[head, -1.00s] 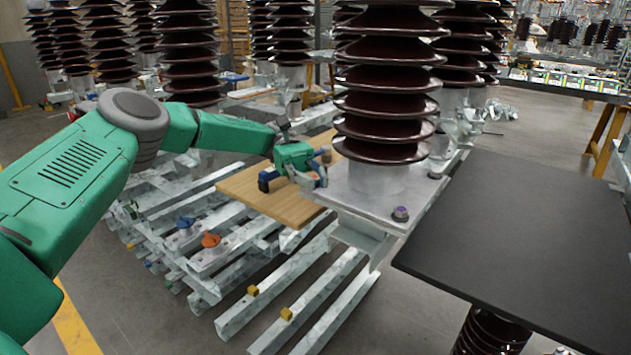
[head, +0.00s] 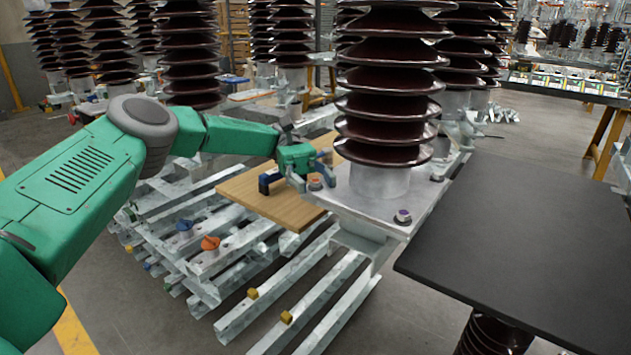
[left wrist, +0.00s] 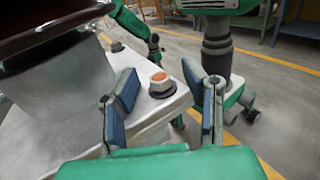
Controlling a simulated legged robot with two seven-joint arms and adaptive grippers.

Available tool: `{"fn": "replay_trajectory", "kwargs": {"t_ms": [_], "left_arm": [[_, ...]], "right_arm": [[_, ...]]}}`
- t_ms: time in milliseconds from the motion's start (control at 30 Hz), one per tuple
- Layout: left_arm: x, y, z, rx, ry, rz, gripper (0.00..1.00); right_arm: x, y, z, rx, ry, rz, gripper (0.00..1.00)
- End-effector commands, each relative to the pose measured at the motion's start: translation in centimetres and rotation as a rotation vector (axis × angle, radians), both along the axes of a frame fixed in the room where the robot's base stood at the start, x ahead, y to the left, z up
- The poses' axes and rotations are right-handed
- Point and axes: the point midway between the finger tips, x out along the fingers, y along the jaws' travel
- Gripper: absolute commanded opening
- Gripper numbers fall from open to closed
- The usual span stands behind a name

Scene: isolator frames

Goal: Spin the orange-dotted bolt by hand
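The orange-dotted bolt (left wrist: 158,84) is a dark hex bolt with an orange top, on a corner of the pale metal plate (left wrist: 135,115) under the brown insulator. In the left wrist view my left gripper (left wrist: 160,78) is open, with its blue-padded fingers to either side of the bolt and a gap on both sides. In the head view my left gripper (head: 297,180) is at the plate's left corner, beside a bolt (head: 316,183) whose dot I cannot make out. In the left wrist view a small green arm (left wrist: 134,22) hangs behind the plate, probably my right one; its gripper is unclear.
A purple-dotted bolt (head: 402,216) is at the plate's front corner. The brown ribbed insulator (head: 385,130) rises from the plate. A wooden board (head: 265,203) lies left of the plate on metal beams. A black tabletop (head: 530,250) stands to the right.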

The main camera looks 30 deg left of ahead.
Motion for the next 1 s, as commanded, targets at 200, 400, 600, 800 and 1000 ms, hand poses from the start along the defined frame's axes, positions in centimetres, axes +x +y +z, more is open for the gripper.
{"fn": "replay_trajectory", "kwargs": {"t_ms": [200,400,600,800,1000], "left_arm": [[0.0,-0.1,0.0,0.002,0.001,-0.002,0.39],[-0.1,-0.1,0.1,0.002,0.003,0.025,0.39],[-0.3,0.1,0.2,0.0,0.002,0.171,0.39],[-0.3,0.1,0.0,-0.003,0.003,0.369,0.39],[-0.3,0.0,-0.3,-0.002,0.004,0.551,0.39]], "right_arm": [[-0.2,-0.1,0.0,0.001,-0.003,0.0,0.4],[-0.2,0.0,0.2,0.001,-0.003,0.0,0.4],[-0.2,0.0,0.9,0.0,-0.003,0.0,0.4],[-0.1,0.0,0.8,0.0,-0.003,0.0,0.4],[-0.1,-0.1,-0.2,0.001,-0.003,0.0,0.4]]}}
